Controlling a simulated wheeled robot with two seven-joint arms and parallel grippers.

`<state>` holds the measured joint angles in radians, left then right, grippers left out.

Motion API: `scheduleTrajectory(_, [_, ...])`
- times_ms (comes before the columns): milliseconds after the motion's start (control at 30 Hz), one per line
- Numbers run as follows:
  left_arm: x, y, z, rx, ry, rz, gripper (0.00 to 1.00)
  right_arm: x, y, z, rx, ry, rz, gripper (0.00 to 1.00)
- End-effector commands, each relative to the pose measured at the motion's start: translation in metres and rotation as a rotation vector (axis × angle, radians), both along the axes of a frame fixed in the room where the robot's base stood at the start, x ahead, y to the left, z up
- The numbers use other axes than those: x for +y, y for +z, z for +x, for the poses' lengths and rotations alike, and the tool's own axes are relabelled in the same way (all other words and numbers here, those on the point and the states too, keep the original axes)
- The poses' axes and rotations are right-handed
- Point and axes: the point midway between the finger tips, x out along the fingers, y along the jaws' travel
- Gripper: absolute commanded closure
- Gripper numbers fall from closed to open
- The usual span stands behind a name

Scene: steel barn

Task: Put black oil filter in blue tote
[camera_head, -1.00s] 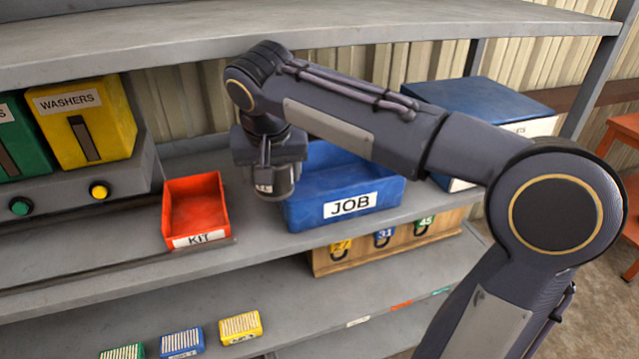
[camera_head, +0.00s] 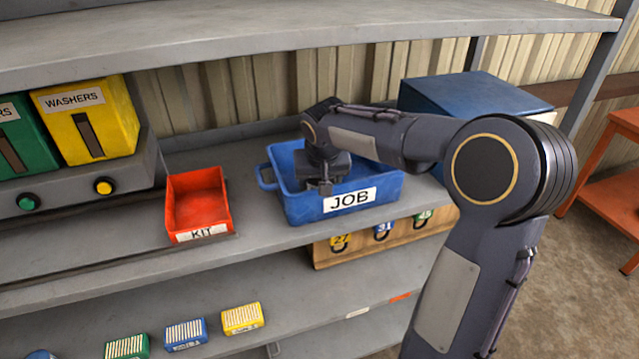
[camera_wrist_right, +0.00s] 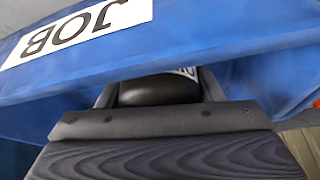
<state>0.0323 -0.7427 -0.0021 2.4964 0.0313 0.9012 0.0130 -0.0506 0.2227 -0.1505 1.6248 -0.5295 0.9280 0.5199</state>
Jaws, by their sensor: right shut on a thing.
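The blue tote (camera_head: 290,208) with a white JOB label stands on the middle shelf in the head view. Its labelled wall (camera_wrist_right: 200,55) crosses the top of the right wrist view. My right gripper (camera_head: 325,186) reaches down into the tote's opening, near the front wall. It is shut on the black oil filter (camera_wrist_right: 147,90), which shows in the right wrist view as a dark rounded body with a bit of pale label, between the fingers and close to the tote wall. In the head view the filter is hidden by the gripper and tote. I cannot tell whether it touches the floor of the tote. My left gripper is not in view.
A red KIT bin (camera_head: 197,205) stands left of the tote. A blue box (camera_head: 465,98) stands behind my right arm. A wooden board with numbered tags (camera_head: 385,240) is below the tote. The upper shelf (camera_head: 300,30) overhangs the back.

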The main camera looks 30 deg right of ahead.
Motion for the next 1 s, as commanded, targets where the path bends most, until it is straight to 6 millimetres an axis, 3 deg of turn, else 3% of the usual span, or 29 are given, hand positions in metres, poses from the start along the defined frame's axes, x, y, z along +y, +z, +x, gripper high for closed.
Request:
scheduleTrajectory(467, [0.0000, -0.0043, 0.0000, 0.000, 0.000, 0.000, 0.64, 0.0001, -0.0131, 0.0000, -0.002, -0.001, 0.000, 0.68])
scheduleTrajectory(500, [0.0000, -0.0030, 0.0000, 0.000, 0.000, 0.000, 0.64, 0.0002, -0.0121, -0.0001, -0.002, -0.001, 0.000, 0.36])
scheduleTrajectory(633, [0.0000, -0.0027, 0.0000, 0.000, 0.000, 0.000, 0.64, 0.0002, -0.0118, -0.0002, -0.001, -0.001, 0.001, 0.19])
scheduleTrajectory(1000, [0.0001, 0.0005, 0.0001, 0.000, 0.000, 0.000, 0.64, 0.0007, -0.0053, -0.0008, -0.003, -0.001, 0.000, 0.18])
